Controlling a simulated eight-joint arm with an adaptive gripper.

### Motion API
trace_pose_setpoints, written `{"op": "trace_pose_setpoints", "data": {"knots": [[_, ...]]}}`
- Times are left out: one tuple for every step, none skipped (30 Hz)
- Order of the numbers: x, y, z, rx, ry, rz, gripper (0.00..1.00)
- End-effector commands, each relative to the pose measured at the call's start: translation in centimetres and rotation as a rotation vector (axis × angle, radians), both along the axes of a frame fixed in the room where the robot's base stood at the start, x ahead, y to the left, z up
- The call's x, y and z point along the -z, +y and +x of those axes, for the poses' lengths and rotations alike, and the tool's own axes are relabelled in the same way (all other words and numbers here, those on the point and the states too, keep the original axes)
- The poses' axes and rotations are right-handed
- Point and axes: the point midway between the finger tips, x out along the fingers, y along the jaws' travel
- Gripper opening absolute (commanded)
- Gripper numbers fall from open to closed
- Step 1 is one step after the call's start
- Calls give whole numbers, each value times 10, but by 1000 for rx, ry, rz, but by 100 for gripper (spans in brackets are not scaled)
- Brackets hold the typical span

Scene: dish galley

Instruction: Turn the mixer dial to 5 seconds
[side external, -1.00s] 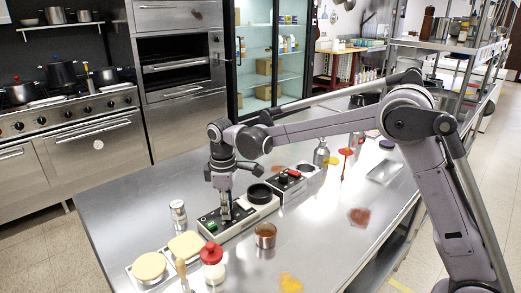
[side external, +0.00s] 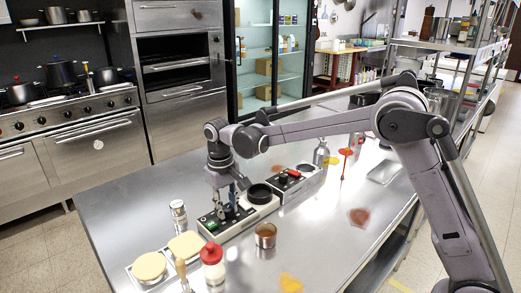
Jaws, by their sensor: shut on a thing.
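The mixer (side external: 262,211) is a low white unit with a black top panel on the steel counter. It has a green display or button (side external: 210,225) at its left end and a black round ring (side external: 259,192) at its right end. My gripper (side external: 227,210) points straight down onto the black panel between these two. Its fingers are shut on the mixer dial, which they mostly hide. The dial's setting and the display's text are too small to read.
A second black-topped unit with a red handle (side external: 294,173) stands behind right. The counter's front left is clear.

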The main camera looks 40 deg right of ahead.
Motion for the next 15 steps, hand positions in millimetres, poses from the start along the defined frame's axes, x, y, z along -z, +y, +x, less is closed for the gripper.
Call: {"op": "trace_pose_setpoints", "data": {"knots": [[0,0,0,15,0,1,0],[0,0,0,24,1,1,0],[0,0,0,33,0,1,0],[0,0,0,39,0,1,0],[0,0,0,44,1,1,0],[0,0,0,50,1,1,0],[0,0,0,53,1,1,0],[0,0,0,56,0,1,0],[0,0,0,58,0,1,0],[0,0,0,59,0,1,0],[0,0,0,60,0,1,0],[0,0,0,60,0,1,0],[0,0,0,61,0,1,0],[0,0,0,61,0,1,0],[0,0,0,60,0,1,0]]}}
